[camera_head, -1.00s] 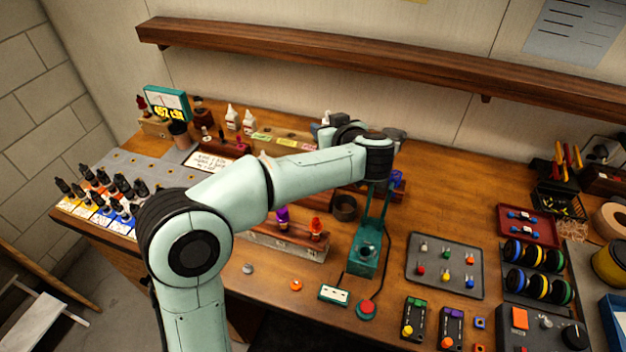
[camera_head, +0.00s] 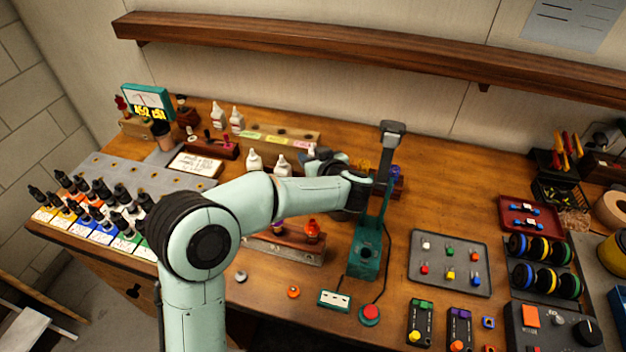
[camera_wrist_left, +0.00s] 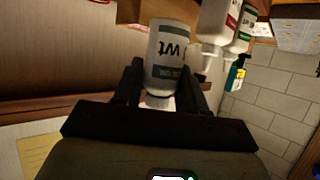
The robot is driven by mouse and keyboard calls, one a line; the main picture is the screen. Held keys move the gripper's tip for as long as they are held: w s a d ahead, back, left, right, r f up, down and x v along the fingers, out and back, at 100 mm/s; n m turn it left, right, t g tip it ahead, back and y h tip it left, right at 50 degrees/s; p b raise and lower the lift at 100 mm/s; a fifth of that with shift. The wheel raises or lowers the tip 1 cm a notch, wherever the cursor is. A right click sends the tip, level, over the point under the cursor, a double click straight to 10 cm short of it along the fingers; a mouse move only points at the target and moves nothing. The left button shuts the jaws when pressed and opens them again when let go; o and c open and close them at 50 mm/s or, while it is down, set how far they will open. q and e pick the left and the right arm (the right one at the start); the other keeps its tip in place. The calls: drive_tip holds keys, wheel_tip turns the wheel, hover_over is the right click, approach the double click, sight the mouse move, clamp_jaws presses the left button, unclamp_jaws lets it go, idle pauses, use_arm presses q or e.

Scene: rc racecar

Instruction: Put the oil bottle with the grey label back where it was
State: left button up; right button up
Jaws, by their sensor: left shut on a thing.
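The oil bottle with the grey label (camera_wrist_left: 168,58) is white and sits between the two fingers of my left gripper (camera_wrist_left: 162,85) in the left wrist view. That gripper is shut on it. The bottle shows nozzle-down in that view, as do the other bottles there. In the head view my left wrist (camera_head: 322,168) is over the back middle of the bench, and I cannot clearly pick out the held bottle. A wooden rack with coloured tags (camera_head: 284,133) lies along the wall behind it. My right gripper is not in view.
White bottles stand left of my wrist (camera_head: 255,161) and farther back (camera_head: 218,117). The wrist view shows a red-label bottle (camera_wrist_left: 214,22) and a green-label one (camera_wrist_left: 240,35) close by. A green stand (camera_head: 366,245) is just right of my forearm. A wall shelf (camera_head: 330,54) runs above.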

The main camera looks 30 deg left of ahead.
use_arm(q)
wheel_tip(320, 180, down, 7)
drive_tip(key=shift+r+b, duration=0.1)
drive_tip(key=shift+b, duration=0.5)
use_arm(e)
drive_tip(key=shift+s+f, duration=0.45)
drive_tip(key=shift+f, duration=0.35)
use_arm(q)
drive_tip(key=shift+w, duration=0.1)
drive_tip(key=o, duration=1.1)
drive_tip(key=shift+d+r, duration=0.1)
drive_tip(key=v, duration=1.2)
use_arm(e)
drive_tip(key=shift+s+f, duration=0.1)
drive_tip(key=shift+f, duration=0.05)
